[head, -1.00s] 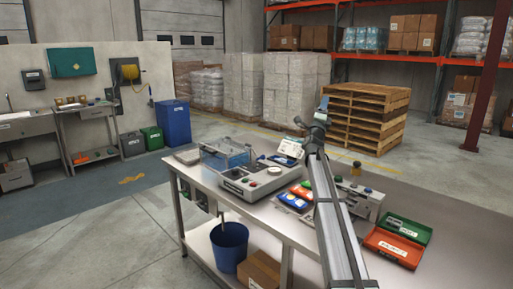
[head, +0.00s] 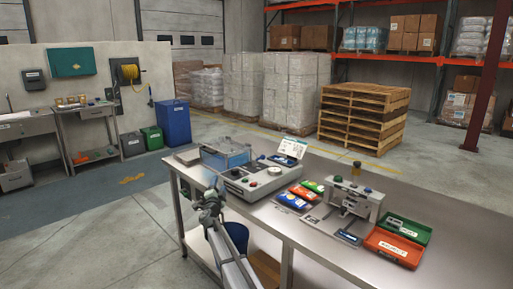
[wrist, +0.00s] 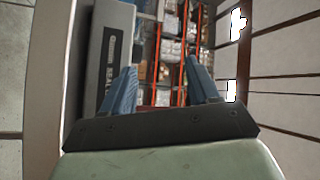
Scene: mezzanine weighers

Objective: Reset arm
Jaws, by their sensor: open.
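My gripper (wrist: 163,92) is open in the wrist view, its two blue fingers apart with nothing between them. In the head view my gripper (head: 213,184) is at the front left edge of the steel table (head: 424,204), beside the grey weighing machine (head: 262,182) with its clear-lidded box (head: 226,157). My arm reaches up from the bottom of the head view and hides part of the blue bucket below.
On the table stand blue and green trays (head: 291,201), a metal press-like device (head: 352,197), and green and red bins (head: 394,249) at the right. The blue bucket (head: 236,235) and a cardboard box (head: 266,268) sit on the lower shelf. The floor left of the table is clear.

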